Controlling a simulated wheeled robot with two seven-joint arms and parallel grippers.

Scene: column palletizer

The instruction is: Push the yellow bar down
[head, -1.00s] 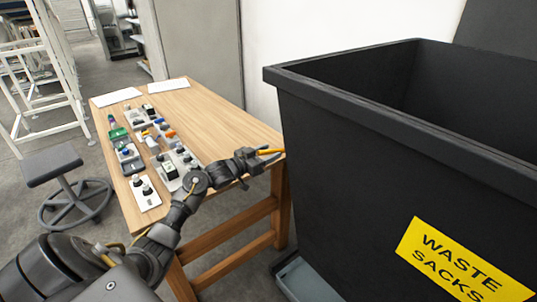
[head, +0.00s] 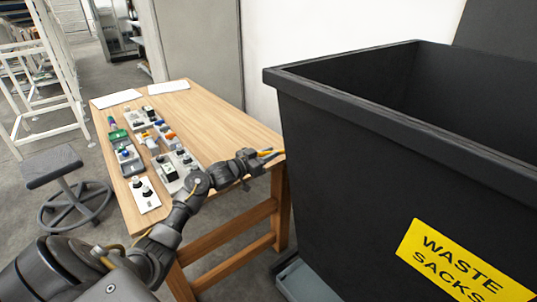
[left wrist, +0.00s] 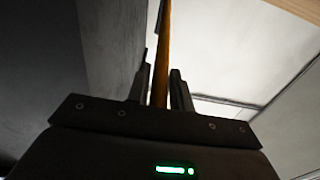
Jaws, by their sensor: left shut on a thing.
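The yellow bar (left wrist: 163,40) shows in the left wrist view as a thin orange-yellow rod running up the picture from between the fingers. My left gripper (left wrist: 160,72) is shut on it, with one dark finger on each side. The bar's ends are hidden or out of view. My right gripper is not in view.
A large black bin (head: 360,125) with a yellow sign stands close on the right. The wooden table (head: 215,120) holds several switch boxes (head: 170,170) and white sheets. A stool (head: 65,180) stands on the left. The table's right half is mostly clear.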

